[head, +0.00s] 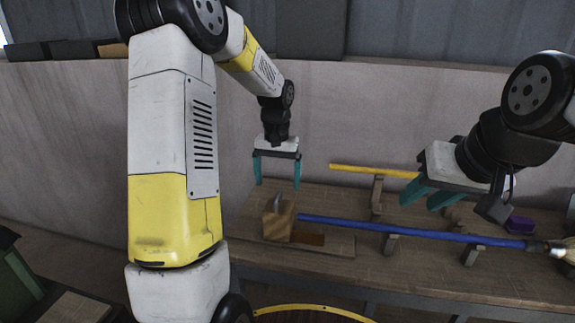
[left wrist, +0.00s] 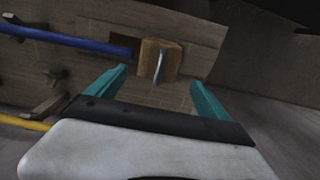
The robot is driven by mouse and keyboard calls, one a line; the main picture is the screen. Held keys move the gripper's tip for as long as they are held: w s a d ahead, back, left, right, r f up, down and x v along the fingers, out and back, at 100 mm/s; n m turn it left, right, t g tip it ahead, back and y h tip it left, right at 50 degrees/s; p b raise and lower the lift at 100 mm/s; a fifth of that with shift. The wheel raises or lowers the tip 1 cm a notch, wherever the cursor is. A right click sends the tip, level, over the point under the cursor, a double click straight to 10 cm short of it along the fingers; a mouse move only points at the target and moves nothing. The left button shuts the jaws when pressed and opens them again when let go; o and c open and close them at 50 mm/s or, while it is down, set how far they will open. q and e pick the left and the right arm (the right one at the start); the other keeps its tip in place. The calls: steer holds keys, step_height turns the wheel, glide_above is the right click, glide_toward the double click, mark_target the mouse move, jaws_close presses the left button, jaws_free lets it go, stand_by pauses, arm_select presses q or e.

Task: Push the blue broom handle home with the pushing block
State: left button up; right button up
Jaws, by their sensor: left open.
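The pushing block (head: 270,226) is a wooden block with a grey metal grip on top. It stands on a board at the bench's left part. The blue broom handle (head: 405,231) lies across wooden rests, its left end close beside the block. In the left wrist view, a small gap with a dark recess shows between the handle (left wrist: 75,42) and the block (left wrist: 150,58). My left gripper (head: 277,186) is open and empty above the block; its fingers (left wrist: 158,92) also show in the wrist view. My right gripper (head: 422,201) hangs above the handle; its finger gap is unclear.
A yellow handle (head: 375,171) lies behind the blue one. A purple object (head: 520,225) and a broom head (head: 556,250) are at the right. A wall (head: 330,120) stands behind the bench. A round yellow rim (head: 310,308) is in front.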

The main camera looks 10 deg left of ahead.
mark_target(278, 194)
arm_select(q)
steer(key=shift+f, duration=3)
jaws_close()
